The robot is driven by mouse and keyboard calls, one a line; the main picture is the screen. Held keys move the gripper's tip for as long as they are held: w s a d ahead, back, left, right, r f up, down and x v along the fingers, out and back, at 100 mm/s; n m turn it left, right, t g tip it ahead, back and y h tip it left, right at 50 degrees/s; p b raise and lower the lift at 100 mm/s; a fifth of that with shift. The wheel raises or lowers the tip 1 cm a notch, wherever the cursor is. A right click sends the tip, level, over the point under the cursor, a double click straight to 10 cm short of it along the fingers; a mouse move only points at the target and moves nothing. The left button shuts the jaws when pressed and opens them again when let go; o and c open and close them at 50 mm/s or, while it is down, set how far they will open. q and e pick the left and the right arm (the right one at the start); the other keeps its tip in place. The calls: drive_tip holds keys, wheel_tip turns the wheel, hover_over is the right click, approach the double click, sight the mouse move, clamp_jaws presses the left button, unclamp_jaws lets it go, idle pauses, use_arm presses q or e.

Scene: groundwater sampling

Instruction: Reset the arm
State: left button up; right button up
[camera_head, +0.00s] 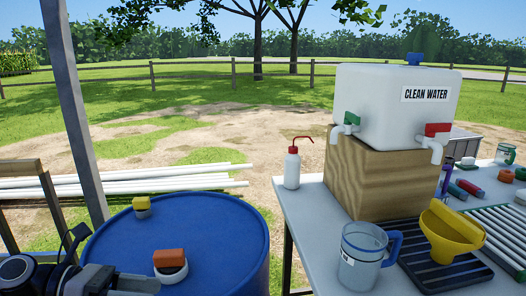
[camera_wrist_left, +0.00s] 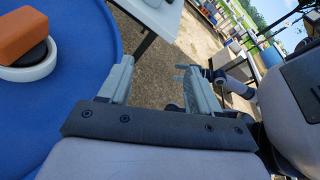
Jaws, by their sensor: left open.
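My left gripper (camera_head: 118,283) is at the bottom left in the head view, low over the near part of the blue barrel's (camera_head: 215,235) lid. In the left wrist view the left gripper (camera_wrist_left: 158,88) has its two grey fingers spread apart with nothing between them. An orange-topped piece with a white base (camera_head: 170,264) stands on the lid just right of the gripper, apart from it; it also shows at the upper left of the left wrist view (camera_wrist_left: 25,45).
A yellow-topped piece (camera_head: 142,207) stands farther back on the lid. The table (camera_head: 310,235) at right holds a red-capped wash bottle (camera_head: 292,168), a clean water tank (camera_head: 392,105) on a wooden block (camera_head: 380,178), a clear jug (camera_head: 362,262) and a yellow funnel (camera_head: 450,235). White pipes (camera_head: 130,184) lie behind the barrel.

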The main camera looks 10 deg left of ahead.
use_arm(q)
drive_tip(key=s+d+f+m+t+y+p, duration=0.2)
drive_tip(key=s+f+m+y, duration=0.4)
drive_tip(key=m, duration=0.8)
drive_tip(key=s+d+f+m+t+y+p, duration=0.1)
drive_tip(key=s+f+m+t+y+p, duration=0.3)
drive_tip(key=f+m, duration=0.9)
drive_tip(key=s+m+y+p, duration=0.1)
drive_tip(key=s+m+y, duration=0.1)
drive_tip(key=shift+s+d+f, duration=0.3)
drive_tip(key=shift+d, duration=0.1)
